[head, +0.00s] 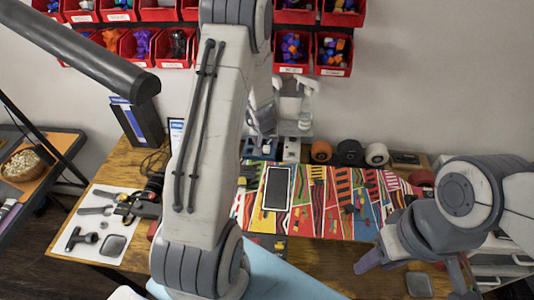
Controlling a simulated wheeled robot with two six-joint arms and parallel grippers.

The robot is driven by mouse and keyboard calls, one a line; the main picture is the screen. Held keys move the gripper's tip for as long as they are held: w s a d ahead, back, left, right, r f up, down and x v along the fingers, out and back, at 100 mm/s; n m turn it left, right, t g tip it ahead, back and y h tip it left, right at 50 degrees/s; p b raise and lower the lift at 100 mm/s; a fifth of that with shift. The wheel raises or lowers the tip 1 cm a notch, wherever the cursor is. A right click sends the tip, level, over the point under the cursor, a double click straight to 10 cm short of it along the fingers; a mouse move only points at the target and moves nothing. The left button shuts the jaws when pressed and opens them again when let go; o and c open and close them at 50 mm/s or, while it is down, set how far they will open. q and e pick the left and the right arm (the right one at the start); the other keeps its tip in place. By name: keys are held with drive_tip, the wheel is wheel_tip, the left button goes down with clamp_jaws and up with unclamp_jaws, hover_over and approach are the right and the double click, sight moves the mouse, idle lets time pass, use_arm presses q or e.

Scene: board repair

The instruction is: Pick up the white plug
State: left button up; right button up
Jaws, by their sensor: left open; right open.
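I cannot pick out the white plug for certain. A small white block (291,150) stands at the back of the table, beside a dark-and-blue item (261,147); it may be the plug. My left gripper (264,130) hangs just above this back area, pointing down, partly hidden behind my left arm. It is open, and I see nothing held in it. My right gripper (411,275) is open and empty over the front right of the table, its fingers spread apart.
A white-framed tablet (277,188) lies on a colourful patterned mat (330,215). A spray bottle (305,107) and several round spools (349,153) stand along the back. Tools lie on a white mat (83,242) at left. Red bins (333,56) hang on the wall.

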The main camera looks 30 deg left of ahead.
sight(267, 148)
use_arm(q)
drive_tip(key=b+x, duration=0.1)
drive_tip(key=x, duration=0.3)
drive_tip(key=shift+w+f+b, duration=0.15)
drive_tip(key=shift+f+b, duration=0.15)
drive_tip(key=shift+b, duration=0.1)
clamp_jaws()
drive_tip(key=shift+r, duration=0.1)
drive_tip(key=shift+r+p, duration=0.8)
drive_tip(key=shift+p, duration=0.05)
drive_tip(key=r+p, duration=0.3)
drive_tip(key=shift+d+r, duration=0.15)
drive_tip(key=shift+d, duration=0.1)
drive_tip(key=s+d+r+p, duration=0.2)
drive_tip(key=s+d+r, duration=0.2)
drive_tip(key=d, duration=0.6)
drive_tip(key=shift+r+p, duration=0.35)
drive_tip(key=shift+r, duration=0.65)
